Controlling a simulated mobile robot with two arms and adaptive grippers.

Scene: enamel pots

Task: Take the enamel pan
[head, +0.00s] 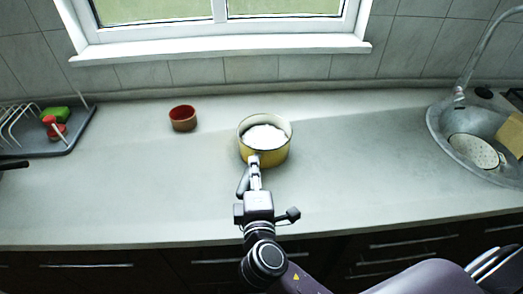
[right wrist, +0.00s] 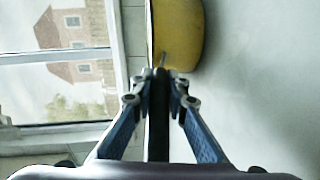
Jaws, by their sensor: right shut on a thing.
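The yellow enamel pan (head: 278,153) is at the middle of the counter, upright, with something white inside it. It appears to rest on the counter. My right gripper (head: 254,165) reaches it from the front and is shut on its dark handle. In the right wrist view the fingertips (right wrist: 161,76) close around the handle just short of the yellow pan wall (right wrist: 182,38). The gripper hides part of the handle. My left gripper is not in view.
A small reddish-brown bowl (head: 183,125) stands left of the pan. A grey dish rack (head: 70,140) with a green and a red item is at the far left. The counter (head: 360,165) between pan and sink is clear.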

